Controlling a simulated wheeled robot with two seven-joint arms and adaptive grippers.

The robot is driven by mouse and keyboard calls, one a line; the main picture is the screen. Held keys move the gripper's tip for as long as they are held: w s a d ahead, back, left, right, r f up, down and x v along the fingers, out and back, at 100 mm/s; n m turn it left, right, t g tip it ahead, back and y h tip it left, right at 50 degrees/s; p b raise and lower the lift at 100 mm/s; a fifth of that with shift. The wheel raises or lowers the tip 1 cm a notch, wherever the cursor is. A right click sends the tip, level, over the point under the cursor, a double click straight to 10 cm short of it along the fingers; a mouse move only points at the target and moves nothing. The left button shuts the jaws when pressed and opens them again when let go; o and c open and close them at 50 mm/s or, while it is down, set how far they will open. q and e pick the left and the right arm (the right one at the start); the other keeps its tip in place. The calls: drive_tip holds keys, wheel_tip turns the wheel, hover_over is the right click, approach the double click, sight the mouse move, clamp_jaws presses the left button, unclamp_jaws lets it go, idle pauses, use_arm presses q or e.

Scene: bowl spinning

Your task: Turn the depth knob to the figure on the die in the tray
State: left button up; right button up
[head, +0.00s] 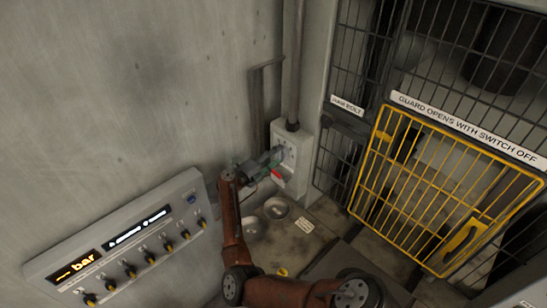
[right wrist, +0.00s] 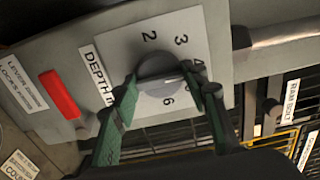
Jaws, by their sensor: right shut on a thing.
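The depth knob (right wrist: 158,68) is a grey round knob on a white dial plate in the right wrist view. Figures 2, 3, 4 and 6 show around it; a finger partly hides the right side. Its light mark points right, towards the figures near 4, but the exact one is unclear. My right gripper (right wrist: 170,90) has its green fingers on either side of the knob and is shut on it. In the head view my right gripper (head: 272,157) is at the grey wall box (head: 303,160). I cannot make out the die or its tray. My left gripper is not in view.
A red lever (right wrist: 60,95) is beside the dial. Two round bowls (head: 275,208) are below the box. A yellow mesh guard (head: 425,185) stands at the right. A panel with several knobs and a "bar" display (head: 77,266) is at the lower left.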

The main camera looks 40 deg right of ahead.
drive_tip(key=shift+s+d+r, duration=0.15)
drive_tip(key=shift+d+r, duration=0.15)
drive_tip(key=shift+d, duration=0.05)
drive_tip(key=o, duration=0.8)
drive_tip(key=shift+d, duration=0.1)
drive_tip(key=o, duration=0.4)
drive_tip(key=shift+f, duration=0.2)
drive_tip(key=shift+c, duration=0.2)
drive_tip(key=shift+o, duration=0.2)
drive_tip(key=shift+a, duration=0.4)
drive_tip(key=a, duration=0.7)
drive_tip(key=shift+s, duration=0.2)
drive_tip(key=shift+a, duration=0.1)
